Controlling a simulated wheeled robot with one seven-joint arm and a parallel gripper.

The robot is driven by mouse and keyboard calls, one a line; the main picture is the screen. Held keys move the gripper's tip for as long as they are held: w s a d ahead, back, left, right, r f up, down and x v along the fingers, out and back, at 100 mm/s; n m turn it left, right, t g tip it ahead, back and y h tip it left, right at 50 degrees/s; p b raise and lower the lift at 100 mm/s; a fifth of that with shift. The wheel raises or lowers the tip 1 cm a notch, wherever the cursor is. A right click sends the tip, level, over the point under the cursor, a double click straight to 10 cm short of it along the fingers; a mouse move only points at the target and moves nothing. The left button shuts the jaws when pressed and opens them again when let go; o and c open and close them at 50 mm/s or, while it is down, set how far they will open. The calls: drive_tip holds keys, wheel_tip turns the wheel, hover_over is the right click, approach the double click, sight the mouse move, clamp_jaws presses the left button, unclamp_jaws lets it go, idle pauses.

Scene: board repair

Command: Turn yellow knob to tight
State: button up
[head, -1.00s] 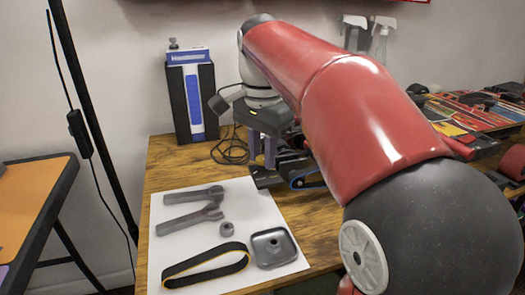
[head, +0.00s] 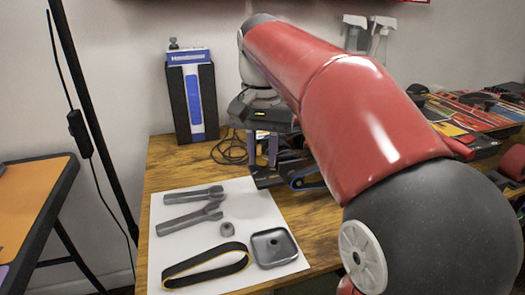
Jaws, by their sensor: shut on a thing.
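My gripper (head: 262,150) points down at the back of the wooden table, over a dark mechanism with a black belt (head: 306,178). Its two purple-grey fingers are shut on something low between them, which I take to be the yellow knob.
A white sheet (head: 170,215) on the table holds two grey wrenches (head: 190,207), a nut (head: 227,229), a black belt (head: 205,264) and a grey square tray (head: 273,247). A blue and black box (head: 193,95) stands behind. Skateboards (head: 480,110) lie at right.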

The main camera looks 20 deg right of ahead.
sight(262, 158)
idle(0.3)
drive_tip(key=o, duration=1)
drive_tip(key=shift+r, duration=3.9)
